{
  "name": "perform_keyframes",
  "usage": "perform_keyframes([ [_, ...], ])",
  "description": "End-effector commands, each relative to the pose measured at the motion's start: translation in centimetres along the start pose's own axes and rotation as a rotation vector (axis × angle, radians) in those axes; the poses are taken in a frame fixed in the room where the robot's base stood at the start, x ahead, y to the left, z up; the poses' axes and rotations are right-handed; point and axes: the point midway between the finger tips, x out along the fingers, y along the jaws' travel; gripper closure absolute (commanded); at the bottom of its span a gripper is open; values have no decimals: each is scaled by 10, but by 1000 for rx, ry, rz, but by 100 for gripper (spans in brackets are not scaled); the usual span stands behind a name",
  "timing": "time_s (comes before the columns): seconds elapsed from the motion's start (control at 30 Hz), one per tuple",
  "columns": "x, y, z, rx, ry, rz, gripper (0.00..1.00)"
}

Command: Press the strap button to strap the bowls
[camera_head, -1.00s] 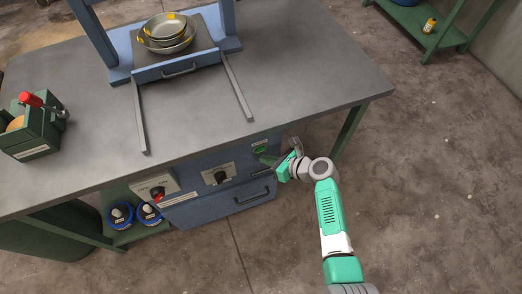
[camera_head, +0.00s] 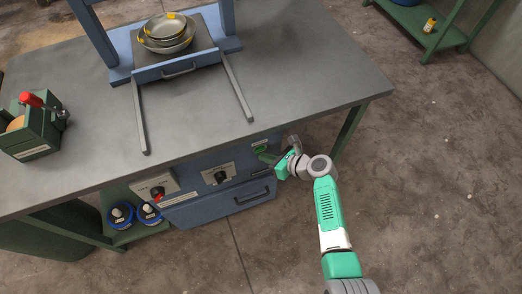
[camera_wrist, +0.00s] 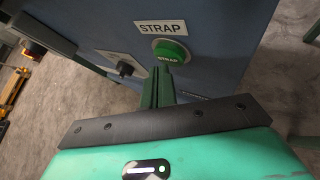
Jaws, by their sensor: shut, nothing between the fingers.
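The green strap button (camera_wrist: 170,50) sits on the blue front panel under a white STRAP label (camera_wrist: 160,27) in the wrist view. In the head view the button (camera_head: 259,149) is near the panel's right end, partly covered. My gripper (camera_wrist: 158,70) is shut and empty, with its fingertips just below the button's lower edge in the wrist view. I cannot tell whether they touch it. In the head view my gripper (camera_head: 264,157) is close to the panel. The stacked metal bowls (camera_head: 167,33) with yellow marks sit on a plate at the back of the table.
A drawer handle (camera_head: 252,197) is below. The table top (camera_head: 300,75) overhangs the panel. The floor right of my arm is clear.

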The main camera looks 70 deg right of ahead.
Motion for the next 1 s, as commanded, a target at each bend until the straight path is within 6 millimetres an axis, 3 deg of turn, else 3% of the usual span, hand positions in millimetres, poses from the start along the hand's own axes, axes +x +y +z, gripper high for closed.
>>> perform_keyframes([
  [1.0,7,-5,5,-1,0,0,100],
])
